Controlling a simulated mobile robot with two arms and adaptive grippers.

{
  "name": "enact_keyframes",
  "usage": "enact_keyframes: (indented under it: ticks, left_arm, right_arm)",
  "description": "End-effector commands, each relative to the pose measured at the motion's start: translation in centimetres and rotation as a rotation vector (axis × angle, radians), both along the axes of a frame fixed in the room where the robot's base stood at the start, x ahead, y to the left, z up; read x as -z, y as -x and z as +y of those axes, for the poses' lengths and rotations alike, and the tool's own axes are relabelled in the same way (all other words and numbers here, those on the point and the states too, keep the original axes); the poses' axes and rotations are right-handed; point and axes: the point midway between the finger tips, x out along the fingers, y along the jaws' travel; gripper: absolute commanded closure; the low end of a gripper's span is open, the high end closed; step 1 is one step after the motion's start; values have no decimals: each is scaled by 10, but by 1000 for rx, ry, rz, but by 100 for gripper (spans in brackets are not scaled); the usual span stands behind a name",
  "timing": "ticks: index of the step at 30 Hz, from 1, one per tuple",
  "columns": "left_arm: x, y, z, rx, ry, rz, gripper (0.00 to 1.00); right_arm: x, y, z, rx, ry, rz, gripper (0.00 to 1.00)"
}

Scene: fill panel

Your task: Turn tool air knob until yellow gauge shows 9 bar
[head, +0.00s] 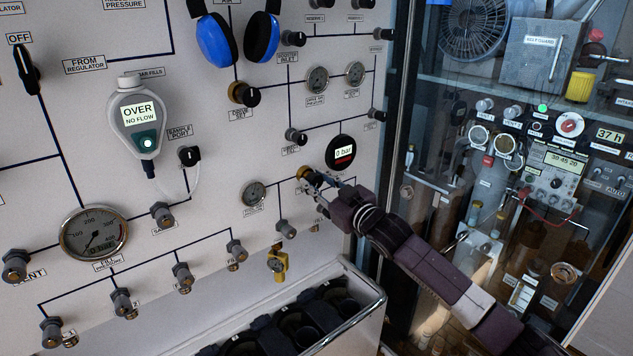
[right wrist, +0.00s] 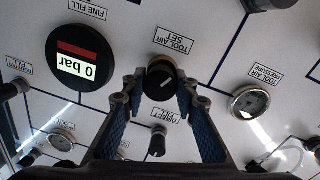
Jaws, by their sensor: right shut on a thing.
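The tool air knob, a black knob with a brass collar, is on the wall panel and shows in the right wrist view (right wrist: 160,84) under a TOOL AIR SET label. Its white mark points diagonally. In the head view only its brass edge (head: 303,172) shows. My right gripper (head: 314,178) is shut on the knob; in the right wrist view its fingers (right wrist: 160,90) sit on both sides of it. The small round tool air gauge (head: 253,194) is left of the knob; it also shows in the right wrist view (right wrist: 249,103). Its reading is too small to tell. My left gripper is out of view.
A black digital gauge (head: 341,152) reading 0 bar is close above the gripper. A metal-edged bin (head: 372,300) juts out underneath. A glass-fronted cabinet (head: 480,80) stands to the right.

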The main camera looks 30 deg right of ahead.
Motion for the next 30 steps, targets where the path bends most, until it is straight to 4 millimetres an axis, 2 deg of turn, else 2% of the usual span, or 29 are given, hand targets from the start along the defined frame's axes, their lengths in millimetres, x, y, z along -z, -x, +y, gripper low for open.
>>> enact_keyframes:
  ticks: [3,10,11,15,25,30]
  left_arm:
    - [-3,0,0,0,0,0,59]
    - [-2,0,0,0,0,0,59]
    - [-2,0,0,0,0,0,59]
    - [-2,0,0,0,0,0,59]
    - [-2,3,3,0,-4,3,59]
    - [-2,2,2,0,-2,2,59]
  right_arm:
    - [-1,0,0,1,86,-7,97]
    - [-1,0,0,1,90,-8,97]
    - [-1,0,0,1,90,-8,70]
    - [-1,0,0,0,89,-8,55]
    - [0,1,0,1,88,-7,55]
    - [1,14,0,0,87,-6,55]
